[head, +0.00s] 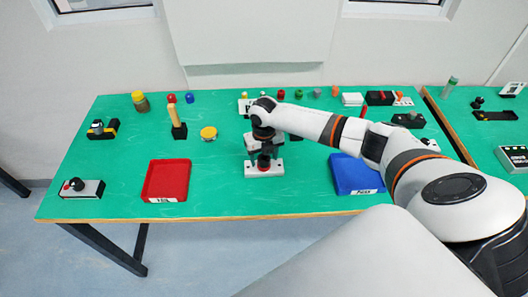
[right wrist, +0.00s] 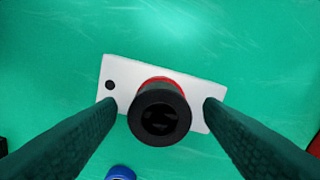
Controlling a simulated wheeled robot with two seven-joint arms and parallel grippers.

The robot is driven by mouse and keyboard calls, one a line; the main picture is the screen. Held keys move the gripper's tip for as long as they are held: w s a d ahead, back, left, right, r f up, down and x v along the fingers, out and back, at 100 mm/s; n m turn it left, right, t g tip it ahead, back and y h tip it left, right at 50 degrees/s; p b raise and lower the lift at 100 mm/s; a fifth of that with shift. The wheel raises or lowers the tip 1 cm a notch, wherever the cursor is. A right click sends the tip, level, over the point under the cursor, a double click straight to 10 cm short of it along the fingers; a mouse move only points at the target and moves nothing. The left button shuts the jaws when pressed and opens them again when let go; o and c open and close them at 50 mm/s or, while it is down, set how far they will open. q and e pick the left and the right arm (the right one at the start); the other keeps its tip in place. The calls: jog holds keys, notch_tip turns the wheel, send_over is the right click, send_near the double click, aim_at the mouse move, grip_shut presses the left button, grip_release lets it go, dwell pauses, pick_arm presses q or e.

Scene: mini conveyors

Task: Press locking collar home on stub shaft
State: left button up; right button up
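A white base block (head: 252,171) stands near the front middle of the green table. In the right wrist view the white base (right wrist: 205,91) carries an upright black round part (right wrist: 160,112) with a hollow-looking dark top. A red ring (right wrist: 152,82) shows partly behind and below the black part. I cannot tell which of these is the collar and which is the shaft. My right gripper (head: 264,150) is directly above the base, pointing down. In the wrist view its fingers (right wrist: 160,104) are spread on either side of the black part, with gaps on both sides.
A red tray (head: 147,183) lies to the left and a blue tray (head: 343,188) to the right. A grey joystick box (head: 88,189) sits at the front left. Several small parts line the back. Green tabletop is clear in front of the base.

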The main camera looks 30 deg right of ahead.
notch_tip(320, 180, up, 12)
jog(key=b, duration=0.2)
dwell(0.4)
dwell(0.4)
